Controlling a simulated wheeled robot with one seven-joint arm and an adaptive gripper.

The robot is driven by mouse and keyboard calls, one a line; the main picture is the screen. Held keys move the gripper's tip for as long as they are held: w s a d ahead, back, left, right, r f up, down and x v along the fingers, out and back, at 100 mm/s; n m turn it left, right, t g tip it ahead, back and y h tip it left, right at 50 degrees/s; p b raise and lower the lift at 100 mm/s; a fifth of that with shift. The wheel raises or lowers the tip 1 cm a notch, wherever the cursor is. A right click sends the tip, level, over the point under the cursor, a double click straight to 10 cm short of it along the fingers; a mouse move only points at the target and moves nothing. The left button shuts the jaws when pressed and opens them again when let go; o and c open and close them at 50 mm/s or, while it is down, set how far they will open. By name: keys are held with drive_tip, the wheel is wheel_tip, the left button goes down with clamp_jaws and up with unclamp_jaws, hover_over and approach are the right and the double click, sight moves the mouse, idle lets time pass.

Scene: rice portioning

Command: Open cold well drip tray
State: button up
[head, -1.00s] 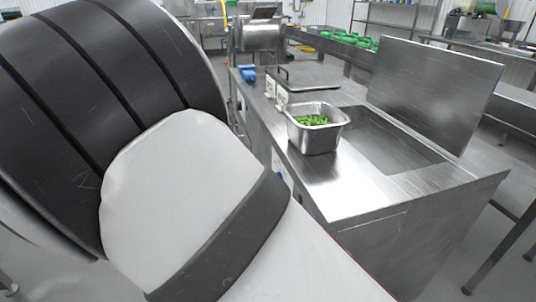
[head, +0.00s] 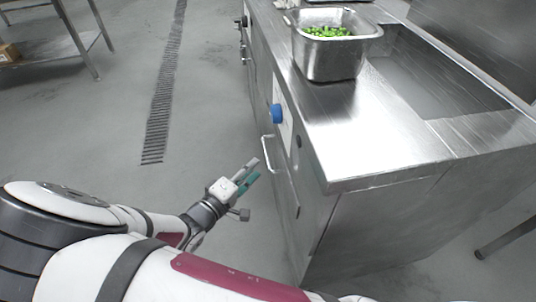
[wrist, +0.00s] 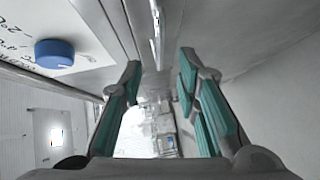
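The steel counter (head: 375,135) has a sunken cold well (head: 440,88) in its top. On its side, below a blue knob (head: 277,113), is a silver bar handle (head: 267,153) on a flat front panel (head: 285,182). The panel looks flush with the counter, so I see no open tray. My gripper (head: 252,172) is close to the handle, just left of and below it in the head view. In the wrist view my gripper (wrist: 160,75) has its teal-padded fingers wide apart. A bar, apparently the handle (wrist: 155,30), shows beyond and between the fingertips, with nothing held.
A steel pan of green vegetables (head: 330,62) stands on the counter top. The blue knob also shows in the wrist view (wrist: 55,52), beside a label with writing. The floor (head: 205,110) left of the counter is clear, with a drain grate (head: 163,110).

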sight(267, 153)
drive_tip(key=b+x, duration=0.1)
drive_tip(key=x, duration=0.7)
drive_tip(key=shift+w+d+b, duration=0.1)
drive_tip(key=shift+w+b, duration=0.05)
drive_tip(key=shift+b, duration=0.15)
clamp_jaws()
